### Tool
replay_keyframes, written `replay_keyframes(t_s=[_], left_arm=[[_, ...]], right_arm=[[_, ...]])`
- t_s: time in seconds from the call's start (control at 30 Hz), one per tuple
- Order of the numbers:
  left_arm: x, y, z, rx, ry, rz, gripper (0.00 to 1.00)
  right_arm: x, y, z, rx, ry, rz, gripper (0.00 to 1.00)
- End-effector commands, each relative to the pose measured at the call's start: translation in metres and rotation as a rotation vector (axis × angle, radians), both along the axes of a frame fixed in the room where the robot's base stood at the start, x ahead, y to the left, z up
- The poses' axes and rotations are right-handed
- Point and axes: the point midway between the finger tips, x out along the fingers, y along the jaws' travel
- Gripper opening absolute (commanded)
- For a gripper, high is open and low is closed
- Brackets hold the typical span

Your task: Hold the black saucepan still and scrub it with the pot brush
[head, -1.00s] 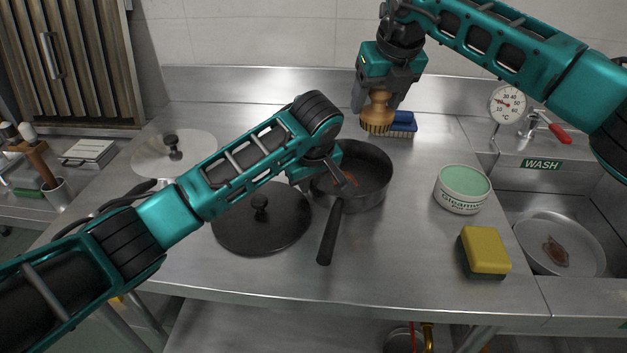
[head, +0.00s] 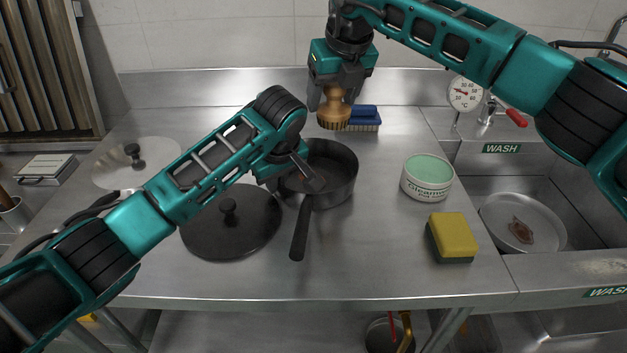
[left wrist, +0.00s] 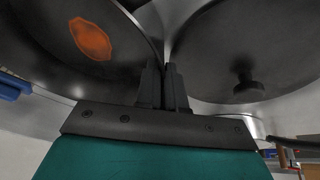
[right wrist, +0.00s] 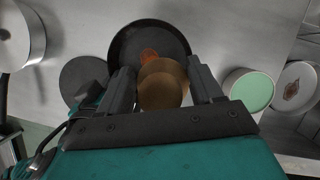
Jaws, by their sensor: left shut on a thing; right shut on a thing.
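The black saucepan (head: 345,182) stands on the steel table with its handle (head: 301,232) pointing toward me. My left gripper (head: 312,180) is shut on its near-left wall; the wall runs between the fingers (left wrist: 163,90) in the left wrist view. An orange-brown stain (left wrist: 91,38) shows on the pan's inside floor. My right gripper (head: 335,97) is shut on the wooden pot brush (head: 333,112), held upright with bristles down, above and behind the pan. The brush also shows between the fingers in the right wrist view (right wrist: 160,90), apart from the pan (right wrist: 128,42).
A black lid (head: 225,240) lies left of the pan, a grey lid (head: 118,172) farther left. A blue brush (head: 365,113) lies behind. A cleanser tub (head: 427,180) and yellow sponge (head: 453,236) stand right. A sink (head: 560,210) holds a stained pan (head: 495,225). Front table is clear.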

Motion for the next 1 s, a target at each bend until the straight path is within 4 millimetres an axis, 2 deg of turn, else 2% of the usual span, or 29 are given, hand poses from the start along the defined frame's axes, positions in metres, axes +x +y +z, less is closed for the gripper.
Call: replay_keyframes(t_s=[0.4, 0.8, 1.0], left_arm=[[-0.001, 0.000, -0.002, 0.000, 0.004, 0.000, 0.00], [-0.001, 0.000, -0.002, 0.000, 0.005, -0.001, 0.00], [-0.001, 0.000, -0.002, 0.000, 0.005, -0.001, 0.00]], right_arm=[[-0.016, 0.035, 0.001, 0.000, -0.001, 0.002, 0.41], [-0.017, 0.038, 0.000, 0.000, -0.001, 0.001, 0.41], [-0.017, 0.037, -0.008, -0.001, 0.000, 0.001, 0.41]])
